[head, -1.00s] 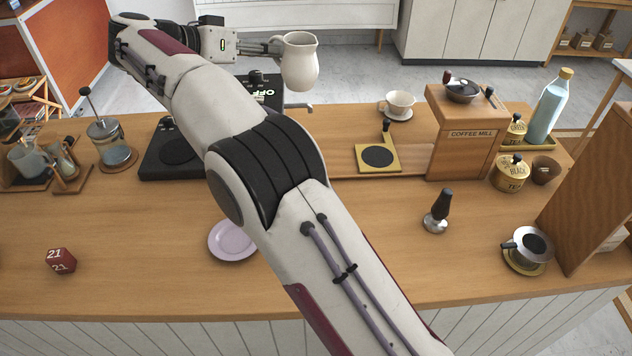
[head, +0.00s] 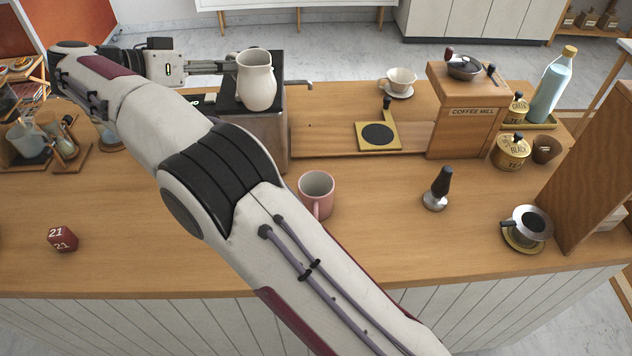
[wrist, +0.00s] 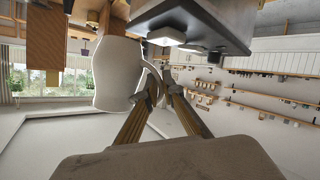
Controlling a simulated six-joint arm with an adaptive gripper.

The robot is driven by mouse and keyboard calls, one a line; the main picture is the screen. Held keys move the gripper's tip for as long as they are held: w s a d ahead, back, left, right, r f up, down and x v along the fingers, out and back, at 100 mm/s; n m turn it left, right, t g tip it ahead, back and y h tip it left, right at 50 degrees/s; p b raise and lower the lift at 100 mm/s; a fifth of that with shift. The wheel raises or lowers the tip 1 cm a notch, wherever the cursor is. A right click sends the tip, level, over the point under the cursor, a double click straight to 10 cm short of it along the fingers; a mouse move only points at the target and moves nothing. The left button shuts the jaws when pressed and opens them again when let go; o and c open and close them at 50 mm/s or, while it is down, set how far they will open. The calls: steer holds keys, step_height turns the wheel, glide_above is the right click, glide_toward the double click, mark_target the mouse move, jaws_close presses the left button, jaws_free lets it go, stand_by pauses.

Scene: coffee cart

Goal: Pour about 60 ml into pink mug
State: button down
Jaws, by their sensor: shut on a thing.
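My gripper (head: 238,68) is shut on the handle of a cream pitcher (head: 258,82). It holds the pitcher about upright in the air, in front of the espresso machine in the picture and up and left of the mug. In the wrist view, my gripper (wrist: 158,98) closes at the handle of the pitcher (wrist: 118,72). The pitcher's contents cannot be seen.
The espresso machine (head: 268,132) stands behind the mug. A yellow-edged scale (head: 378,134), a tamper (head: 438,190) and the coffee mill (head: 466,115) are to the right.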

mark_target(263, 70)
steer(key=shift+d+r, duration=0.1)
steer(key=shift+d, duration=0.1)
steer(key=shift+s+d+m+y, duration=0.35)
steer(key=shift+s+m+y, duration=0.05)
steer(key=shift+y, duration=0.2)
steer(key=shift+s+d+r+m+t+y, duration=0.2)
steer(key=shift+s+d+r+m+y, duration=0.1)
steer(key=shift+r, duration=0.1)
steer(key=shift+s+d+r+m+t+y, duration=0.2)
steer(key=shift+d+r+m, duration=0.1)
steer(key=shift+r, duration=0.1)
steer(key=shift+s+d+r+m+t+y+p, duration=0.15)
steer(key=shift+s+d+m+t+y, duration=0.2)
steer(key=shift+s+d+m, duration=0.25)
steer(key=shift+s+d+f+m+t+y+p, duration=0.15)
steer(key=shift+s+d+m+t+y, duration=0.2)
steer(key=shift+d, duration=0.3)
steer(key=shift+s+d+r+m+t+y, duration=0.15)
steer(key=shift+s+d+r+m+y, duration=0.05)
steer(key=shift+r+m, duration=0.2)
steer(key=shift+s+d+r+m+t+y, duration=0.15)
steer(key=shift+s+d+r+m+y, duration=0.1)
steer(key=shift+r, duration=0.2)
steer(key=shift+s+d+m+y, duration=0.1)
steer(key=shift+m+y, duration=0.15)
steer(key=shift+m, duration=0.15)
steer(key=shift+s+d+f+m+t+y+p, duration=0.15)
steer(key=shift+s+d+m+t+y+p, duration=0.4)
steer(key=shift+p, duration=0.55)
